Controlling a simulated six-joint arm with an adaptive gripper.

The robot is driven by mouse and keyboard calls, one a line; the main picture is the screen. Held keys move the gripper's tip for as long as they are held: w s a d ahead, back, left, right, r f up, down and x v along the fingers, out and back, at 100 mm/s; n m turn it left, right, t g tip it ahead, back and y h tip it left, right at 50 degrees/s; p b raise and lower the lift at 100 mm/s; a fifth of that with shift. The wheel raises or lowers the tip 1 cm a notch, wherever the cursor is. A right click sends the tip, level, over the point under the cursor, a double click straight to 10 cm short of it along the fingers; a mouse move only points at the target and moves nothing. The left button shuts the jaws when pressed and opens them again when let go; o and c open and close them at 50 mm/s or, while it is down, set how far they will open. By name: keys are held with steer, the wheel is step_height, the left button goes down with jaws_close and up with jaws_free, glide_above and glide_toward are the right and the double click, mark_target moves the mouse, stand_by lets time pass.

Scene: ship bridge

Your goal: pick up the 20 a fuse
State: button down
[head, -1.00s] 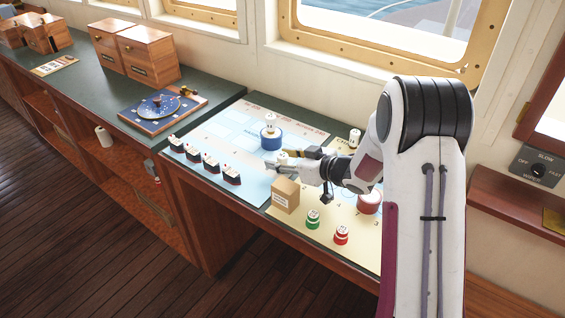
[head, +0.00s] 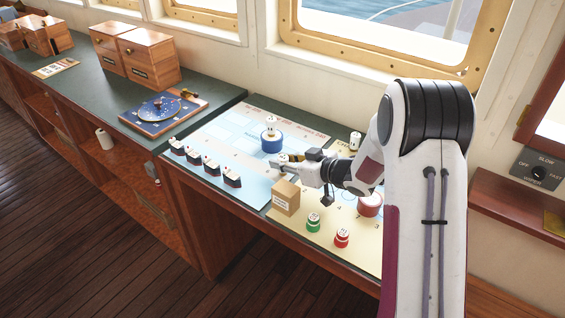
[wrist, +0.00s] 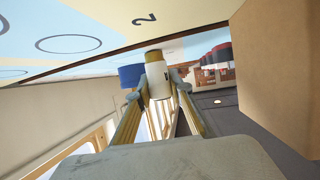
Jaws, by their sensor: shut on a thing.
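My gripper (head: 281,166) is over the chart-covered desk and shut on a small white cylinder with a yellow band, the fuse (wrist: 157,78). In the wrist view the two fingertips (wrist: 158,82) press on its sides, and its yellow end is by the mat. A dark mark shows on the white body, but I cannot read a rating. In the head view the fuse's pale top (head: 283,157) shows just above the fingers. I cannot tell whether it still touches the desk.
A blue round base with a white piece (head: 271,138) stands behind the fuse. A cardboard box (head: 285,197) is close in front of my gripper. Green (head: 313,222) and red (head: 341,237) pieces stand near the front edge. Several dark pieces (head: 211,167) line the left side.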

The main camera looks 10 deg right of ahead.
mark_target(283, 156)
steer(key=shift+r, duration=4.9)
